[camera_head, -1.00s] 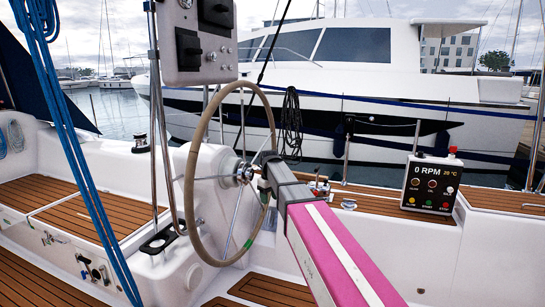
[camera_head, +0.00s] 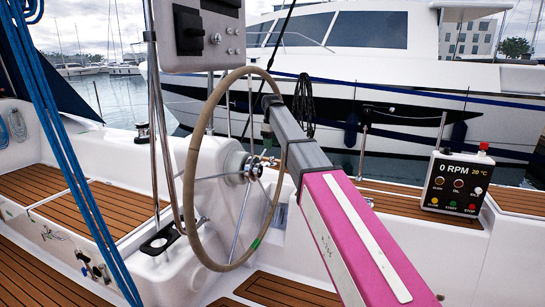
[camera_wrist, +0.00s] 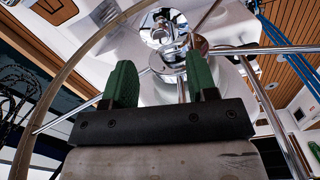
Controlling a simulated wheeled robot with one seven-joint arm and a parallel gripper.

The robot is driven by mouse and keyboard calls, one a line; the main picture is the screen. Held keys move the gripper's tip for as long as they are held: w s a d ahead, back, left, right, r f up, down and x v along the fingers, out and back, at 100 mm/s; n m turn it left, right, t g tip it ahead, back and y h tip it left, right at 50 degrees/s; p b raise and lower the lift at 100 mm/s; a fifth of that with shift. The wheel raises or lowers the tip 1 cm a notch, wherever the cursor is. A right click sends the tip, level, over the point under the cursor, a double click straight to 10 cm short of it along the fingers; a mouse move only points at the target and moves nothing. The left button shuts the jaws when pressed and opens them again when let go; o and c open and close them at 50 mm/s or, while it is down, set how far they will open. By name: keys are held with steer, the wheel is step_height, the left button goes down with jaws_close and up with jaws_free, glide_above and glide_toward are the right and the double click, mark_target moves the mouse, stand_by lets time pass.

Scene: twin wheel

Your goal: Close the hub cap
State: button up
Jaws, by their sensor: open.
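The steering wheel (camera_head: 189,190) stands upright in the head view, with a shiny metal hub (camera_head: 247,167) at its middle. In the wrist view, the hub (camera_wrist: 172,62) lies just beyond the fingertips. A round chrome piece (camera_wrist: 160,27), seemingly the hub cap standing open, shows above it. Whether it is hinged there is unclear. My gripper (camera_head: 268,128) is above and right of the hub in the head view, near the rim. In the wrist view, its two green fingers (camera_wrist: 163,80) are apart with nothing between them.
The wheel's rim (camera_wrist: 75,85) curves close past my gripper on the left in the wrist view. Metal rails (camera_head: 165,110) and blue ropes (camera_head: 62,140) stand left of the wheel. An RPM panel (camera_head: 456,184) stands at the right. Wooden deck (camera_head: 285,291) lies below.

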mark_target(272, 157)
steer(key=shift+f, duration=3.1)
jaws_close()
